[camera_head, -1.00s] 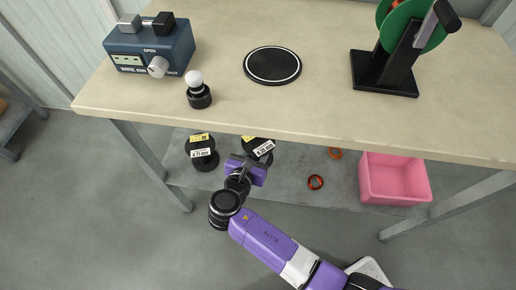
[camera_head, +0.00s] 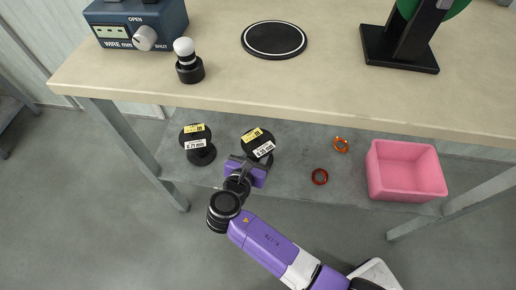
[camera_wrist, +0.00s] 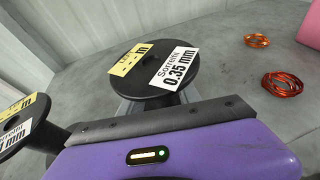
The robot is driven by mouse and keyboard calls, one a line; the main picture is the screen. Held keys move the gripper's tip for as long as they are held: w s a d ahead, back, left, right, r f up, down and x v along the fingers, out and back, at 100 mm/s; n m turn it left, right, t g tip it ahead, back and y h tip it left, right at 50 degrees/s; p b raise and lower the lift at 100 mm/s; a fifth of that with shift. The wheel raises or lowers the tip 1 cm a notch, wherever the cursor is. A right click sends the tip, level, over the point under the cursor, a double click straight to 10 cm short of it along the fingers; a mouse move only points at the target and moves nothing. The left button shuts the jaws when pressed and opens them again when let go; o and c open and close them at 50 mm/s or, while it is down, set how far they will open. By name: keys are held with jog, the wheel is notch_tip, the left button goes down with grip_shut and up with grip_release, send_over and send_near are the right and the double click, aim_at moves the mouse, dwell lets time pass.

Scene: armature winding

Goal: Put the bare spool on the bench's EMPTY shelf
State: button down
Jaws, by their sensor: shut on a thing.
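A black spool (camera_head: 251,137) with a white 0.35 mm label and a small yellow label is at the lower shelf (camera_head: 290,200), under the bench top. My gripper (camera_head: 248,163) is at its near side and shut on it. In the wrist view this spool (camera_wrist: 140,82) is just beyond the dark jaw edge, which hides its lower part. The jaws' contact is hidden. A second black spool (camera_head: 199,155), labelled 0.71 mm, stands to the left and also shows at the wrist view's left edge (camera_wrist: 12,138). I cannot tell whether the held spool is clear of the shelf.
A pink bin (camera_head: 405,172), a red ring (camera_head: 320,177) and an orange ring (camera_head: 341,145) are on the lower shelf to the right. The bench top (camera_head: 330,85) overhangs it. It carries a blue wire gauge box (camera_head: 115,35), a black disc (camera_head: 274,40) and a winder stand (camera_head: 400,50).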

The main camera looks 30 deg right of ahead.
jog(key=shift+f, duration=0.55)
jog(key=c, duration=0.8)
grip_release()
jog(key=shift+o, duration=0.2)
jog(key=p+v, duration=0.2)
jog(key=v, duration=0.4)
jog(key=shift+s+a+r, duration=0.1)
jog(key=shift+a+r, duration=0.15)
jog(key=shift+s+a+p, duration=0.4)
jog(key=shift+s, duration=0.05)
